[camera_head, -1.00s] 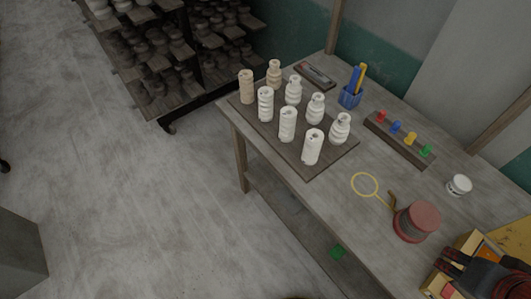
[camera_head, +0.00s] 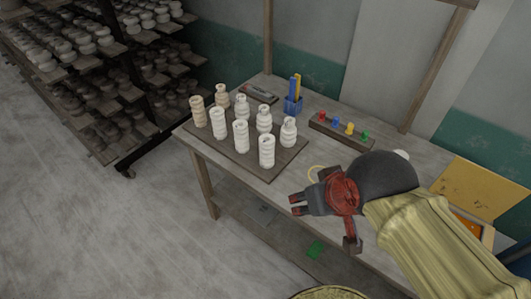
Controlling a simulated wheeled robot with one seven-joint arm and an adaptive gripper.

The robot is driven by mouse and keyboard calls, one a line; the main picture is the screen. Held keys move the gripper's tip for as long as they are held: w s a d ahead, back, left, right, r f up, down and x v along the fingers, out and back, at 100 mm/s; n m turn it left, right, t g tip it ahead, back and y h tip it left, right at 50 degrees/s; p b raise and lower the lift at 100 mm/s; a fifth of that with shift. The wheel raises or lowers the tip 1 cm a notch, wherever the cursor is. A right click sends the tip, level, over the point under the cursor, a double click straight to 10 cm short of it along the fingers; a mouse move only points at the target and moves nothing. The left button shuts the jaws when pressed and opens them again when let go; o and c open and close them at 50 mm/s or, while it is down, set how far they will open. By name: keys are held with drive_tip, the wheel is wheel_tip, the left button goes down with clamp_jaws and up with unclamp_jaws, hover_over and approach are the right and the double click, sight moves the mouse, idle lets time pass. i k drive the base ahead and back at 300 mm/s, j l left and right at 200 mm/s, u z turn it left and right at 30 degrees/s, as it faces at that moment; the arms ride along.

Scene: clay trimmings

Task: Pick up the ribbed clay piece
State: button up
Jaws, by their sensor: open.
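Several upright pale clay pieces stand in two rows on a dark board (camera_head: 272,174) on the workbench. The near row holds straight, banded pieces: a tan one (camera_head: 198,111) at the left end, then white ones, with one (camera_head: 266,151) nearest my gripper. The far row holds necked, bulging pieces, such as the rightmost white one (camera_head: 288,131) and a tan one (camera_head: 222,96). Several look ribbed; I cannot tell which one is meant. My gripper (camera_head: 296,204) is open and empty, right of and nearer than the board, apart from all pieces.
Behind the board are a blue holder (camera_head: 292,106) with upright tools and a rack (camera_head: 342,133) of coloured knobs. A yellow box lid (camera_head: 480,190) is at right. Shelves of pots stand at left.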

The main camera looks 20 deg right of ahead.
sight(267, 151)
drive_tip(key=z, duration=2.25)
drive_tip(key=k+j, duration=0.1)
drive_tip(key=j, duration=0.8)
drive_tip(key=k+j, duration=0.15)
drive_tip(key=j, duration=0.35)
drive_tip(key=k+j, duration=0.1)
drive_tip(key=j, duration=0.35)
drive_tip(key=k+j+z, duration=0.1)
drive_tip(key=j, duration=0.35)
drive_tip(key=k+j, duration=0.1)
drive_tip(key=j, duration=0.35)
drive_tip(key=k+j, duration=0.1)
drive_tip(key=j, duration=0.35)
